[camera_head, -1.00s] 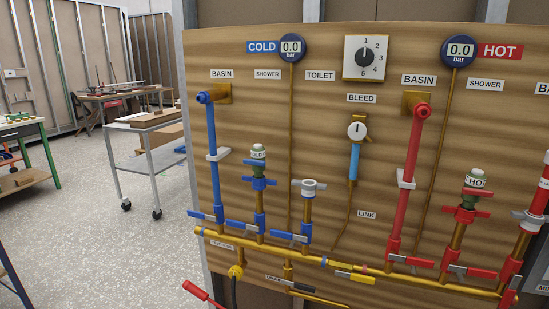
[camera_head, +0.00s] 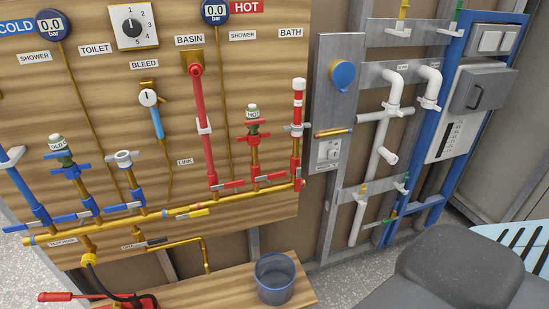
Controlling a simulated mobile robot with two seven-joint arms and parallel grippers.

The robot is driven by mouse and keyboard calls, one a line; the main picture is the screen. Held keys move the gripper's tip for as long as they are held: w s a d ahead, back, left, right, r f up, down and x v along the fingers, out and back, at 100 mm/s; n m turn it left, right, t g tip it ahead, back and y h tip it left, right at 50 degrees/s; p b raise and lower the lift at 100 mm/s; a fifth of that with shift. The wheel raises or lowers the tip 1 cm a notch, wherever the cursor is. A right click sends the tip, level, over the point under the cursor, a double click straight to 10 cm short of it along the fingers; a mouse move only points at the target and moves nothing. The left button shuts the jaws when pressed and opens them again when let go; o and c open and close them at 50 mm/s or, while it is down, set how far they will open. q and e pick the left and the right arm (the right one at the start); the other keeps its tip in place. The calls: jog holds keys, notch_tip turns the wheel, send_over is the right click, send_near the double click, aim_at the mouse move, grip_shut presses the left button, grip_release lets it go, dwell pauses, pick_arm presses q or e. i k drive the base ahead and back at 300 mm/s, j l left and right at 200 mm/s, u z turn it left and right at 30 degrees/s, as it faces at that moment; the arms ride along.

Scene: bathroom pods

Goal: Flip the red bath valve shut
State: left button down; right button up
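The red bath pipe (camera_head: 297,150) stands upright under the BATH label (camera_head: 290,32) at the right end of the wooden panel. A grey clip crosses it halfway up. At its foot, where it meets the brass manifold, is a small red valve part (camera_head: 299,184). Its handle is too small to tell whether it is open or shut. To its left are the red shower valve lever (camera_head: 270,178) and the red basin valve lever (camera_head: 228,184), both lying roughly along the manifold. Neither of my grippers is in view.
A blue-grey bucket (camera_head: 274,280) stands on a low wooden board below the panel. A grey post with a blue round cap (camera_head: 342,74) and white pipes (camera_head: 390,100) are right of the panel. A red-handled tool (camera_head: 62,297) with a black hose lies lower left.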

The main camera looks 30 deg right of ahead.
aim_at(297, 178)
jog(key=z, duration=1.25)
